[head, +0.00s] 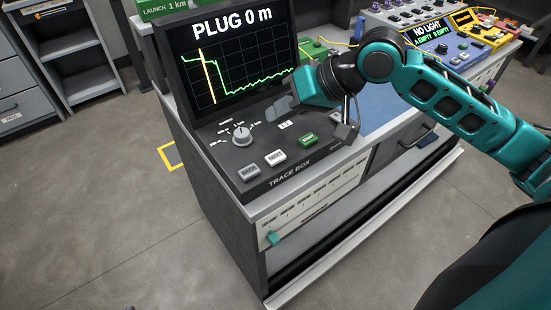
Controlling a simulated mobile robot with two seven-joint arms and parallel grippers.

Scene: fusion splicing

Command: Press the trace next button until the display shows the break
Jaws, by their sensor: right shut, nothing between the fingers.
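The trace box (280,183) stands on the left end of the bench. Its display (240,62) reads "PLUG 0 m" above a green trace, with a yellow upright marker line near the trace's left end. On the panel are a grey button (248,172), a white button (275,158) that seems to read NEXT, and a green button (308,139). My right gripper (281,106) is shut and empty, over the back of the panel below the display. It is apart from the white button. My left gripper is out of view.
A blue splicer (440,45) with a "NO LIGHT" screen and a yellow device (480,27) sit at the back right. A green launch box (160,8) is behind the display. Open floor lies at left.

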